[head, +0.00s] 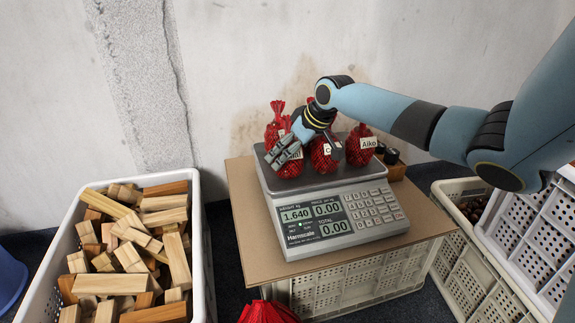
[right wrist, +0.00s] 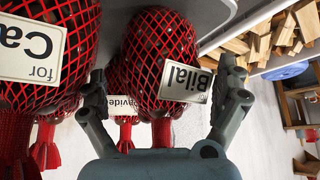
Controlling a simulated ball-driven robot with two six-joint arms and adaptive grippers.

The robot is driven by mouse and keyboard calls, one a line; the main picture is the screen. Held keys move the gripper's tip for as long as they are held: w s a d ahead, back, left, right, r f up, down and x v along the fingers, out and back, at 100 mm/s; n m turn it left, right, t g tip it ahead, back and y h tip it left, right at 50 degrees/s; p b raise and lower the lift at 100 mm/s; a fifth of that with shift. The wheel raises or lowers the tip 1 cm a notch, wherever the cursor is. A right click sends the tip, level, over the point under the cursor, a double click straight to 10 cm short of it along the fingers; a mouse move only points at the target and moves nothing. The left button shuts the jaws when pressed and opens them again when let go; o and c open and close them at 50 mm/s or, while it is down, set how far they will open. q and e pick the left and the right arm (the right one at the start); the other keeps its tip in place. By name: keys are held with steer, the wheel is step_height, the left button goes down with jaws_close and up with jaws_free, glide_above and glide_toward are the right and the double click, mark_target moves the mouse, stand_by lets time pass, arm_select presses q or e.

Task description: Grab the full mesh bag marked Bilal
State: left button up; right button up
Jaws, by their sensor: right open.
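The red mesh bag marked Bilal (right wrist: 163,55) is full of dark round contents and stands at the left front of the scale's plate. In the head view the Bilal bag (head: 290,171) is partly hidden by my gripper, and only the end of its label shows. My right gripper (head: 283,152) is open around its upper part. In the right wrist view, upside down, my right gripper (right wrist: 165,100) has one finger on each side of the bag. Whether the fingers touch it is unclear. My left gripper is not in view.
The Aiko bag (head: 360,147), a bag with a "Ca" label (right wrist: 30,48) and a rear bag (head: 275,115) share the plate closely. The scale (head: 330,215) reads 1.640. A crate of wood blocks (head: 203,260) stands left. White crates (head: 455,258) stand right.

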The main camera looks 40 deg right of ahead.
steer(key=shift+w+f, duration=0.15)
steer(key=shift+w, duration=0.05)
steer(key=shift+c, duration=0.4)
steer(key=c, duration=1.3)
